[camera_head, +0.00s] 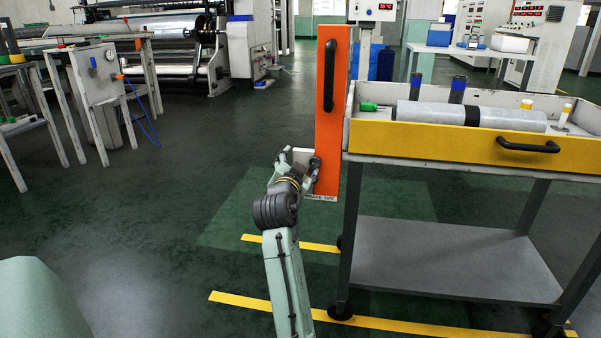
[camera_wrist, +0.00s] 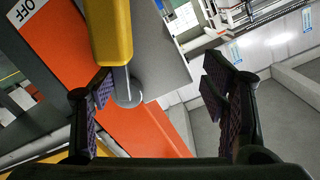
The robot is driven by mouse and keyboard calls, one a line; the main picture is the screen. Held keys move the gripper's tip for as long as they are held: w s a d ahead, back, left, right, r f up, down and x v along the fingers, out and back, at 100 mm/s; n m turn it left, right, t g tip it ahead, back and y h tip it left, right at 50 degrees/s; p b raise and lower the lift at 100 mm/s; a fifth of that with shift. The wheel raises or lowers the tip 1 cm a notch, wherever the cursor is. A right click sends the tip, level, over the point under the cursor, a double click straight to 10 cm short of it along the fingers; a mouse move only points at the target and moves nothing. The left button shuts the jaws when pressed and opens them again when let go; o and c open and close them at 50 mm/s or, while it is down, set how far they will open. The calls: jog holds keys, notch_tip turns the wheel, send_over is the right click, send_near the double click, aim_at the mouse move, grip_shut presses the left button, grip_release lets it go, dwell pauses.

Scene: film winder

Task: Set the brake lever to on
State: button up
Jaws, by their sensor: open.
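The brake lever (camera_wrist: 110,32) has a yellow grip on a short metal shaft, joined to a round metal pivot on an orange panel (camera_wrist: 150,128). The orange panel also stands upright in the head view (camera_head: 328,125), where I cannot make out the lever behind my gripper. A white OFF label (camera_wrist: 25,12) is at the upper left of the wrist view; it reads BRAKE OFF in the head view (camera_head: 322,197). My gripper (camera_wrist: 158,82) is open at the panel's lower part. The lever's shaft is close to the left finger in the wrist view; contact is unclear.
A cart with a yellow drawer front (camera_head: 440,142) and a lower grey shelf (camera_head: 450,258) stands right of the panel. A black handle (camera_head: 328,76) is on the panel's upper part. A grey plate (camera_wrist: 160,50) is behind the lever.

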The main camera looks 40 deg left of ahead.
jog(key=shift+t, duration=0.5)
jog(key=r, duration=0.2)
jog(key=d+r, duration=0.1)
jog(key=r, duration=0.1)
jog(key=shift+r, duration=0.3)
jog(key=f, duration=0.3)
jog(key=shift+w+a+f+g, duration=0.15)
jog(key=shift+a+g, duration=0.15)
jog(key=shift+g, duration=0.1)
jog(key=shift+s+d+r, duration=0.1)
jog(key=shift+s+r, duration=0.1)
jog(key=shift+r, duration=0.1)
jog(key=shift+c, duration=0.4)
jog(key=shift+s+d+f, duration=0.15)
jog(key=shift+s, duration=0.25)
jog(key=p+v, duration=0.1)
jog(key=v, duration=1)
jog(key=shift+s+f, duration=0.35)
jog(key=shift+f, duration=0.3)
